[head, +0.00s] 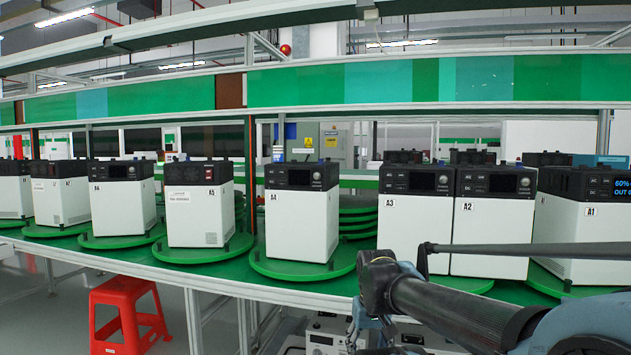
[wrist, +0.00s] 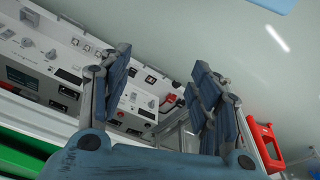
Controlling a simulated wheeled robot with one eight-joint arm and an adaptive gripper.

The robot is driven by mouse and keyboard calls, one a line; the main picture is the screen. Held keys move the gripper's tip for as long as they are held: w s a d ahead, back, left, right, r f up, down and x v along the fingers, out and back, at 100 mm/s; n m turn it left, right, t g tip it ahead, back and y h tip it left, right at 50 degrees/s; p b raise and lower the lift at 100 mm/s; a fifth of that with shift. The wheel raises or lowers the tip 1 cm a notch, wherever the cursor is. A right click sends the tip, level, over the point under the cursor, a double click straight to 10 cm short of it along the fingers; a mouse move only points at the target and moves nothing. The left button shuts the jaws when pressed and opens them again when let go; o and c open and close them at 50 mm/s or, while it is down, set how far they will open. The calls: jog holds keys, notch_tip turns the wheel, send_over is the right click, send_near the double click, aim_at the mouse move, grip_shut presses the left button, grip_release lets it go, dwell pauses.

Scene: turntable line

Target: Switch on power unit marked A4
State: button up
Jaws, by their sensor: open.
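The power unit marked A4 (head: 300,225) stands upright on a round green turntable near the middle of the head view. It is a white box with a black top panel (head: 301,176). Its A4 label is at the upper left of the white front. Its small display looks dark, and its buttons are too small to tell apart. My gripper (wrist: 160,75) is open and empty in the wrist view, with blue-grey fingers spread apart. In the head view it is partly visible at the bottom, below the table's front edge, right of and lower than A4. A4 is not recognisable in the wrist view.
Units A5 (head: 196,220) and A3 (head: 400,230) flank A4; A2 (head: 490,235) touches or nearly touches A3. A1 (head: 585,230) has a lit blue display. A red stool (head: 126,310) stands before the table. Instruments (head: 325,334) sit below the tabletop.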

jog(key=shift+c, duration=0.2)
grip_shut()
dwell(1.1)
